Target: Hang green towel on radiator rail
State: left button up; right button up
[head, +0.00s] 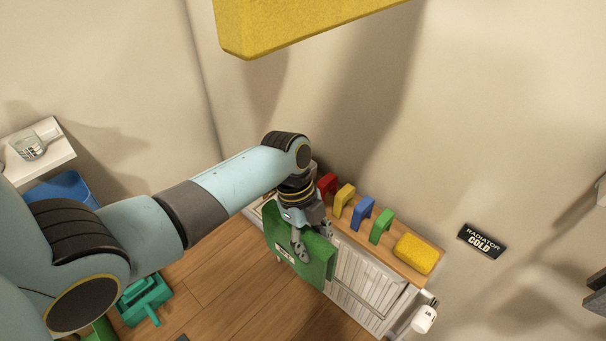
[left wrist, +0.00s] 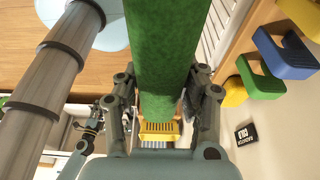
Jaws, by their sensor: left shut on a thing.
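The green towel (head: 318,258) hangs beside the front of the white radiator (head: 362,282) in the head view, with a small pale label on its face. My left gripper (head: 300,246) is shut on the towel near its upper part. In the left wrist view, the towel (left wrist: 165,50) runs as a long strip between the fingers of the left gripper (left wrist: 163,92). The towel and gripper hide part of the radiator front, and I cannot make out the rail or whether the towel touches it. A jointed part in the left wrist view may be my right gripper (left wrist: 88,124), too small to read.
A wooden shelf (head: 398,268) tops the radiator and carries red, yellow, blue (head: 363,212) and green (head: 382,226) arches and a yellow block (head: 414,254). A black sign (head: 482,241) is on the wall. A valve knob (head: 424,319) juts at the radiator's right end. A blue bin (head: 62,190) stands left.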

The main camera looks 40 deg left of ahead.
pick_arm(q)
jog(key=w+f+b, duration=0.1)
jog(key=f+b, duration=0.1)
jog(key=w+f+b, duration=0.1)
jog(key=f+b, duration=0.2)
jog(key=w+f+b, duration=0.2)
jog(key=f+b, duration=0.1)
jog(key=shift+w+d, duration=0.1)
jog(key=shift+d, duration=0.05)
notch_tip(320, 180, down, 4)
jog(key=b, duration=0.3)
jog(key=shift+f+b, duration=0.25)
jog(key=shift+b, duration=0.05)
jog(key=shift+f+b, duration=2)
jog(key=shift+f, duration=0.55)
jog(key=o, duration=1.2)
jog(key=shift+o, duration=0.2)
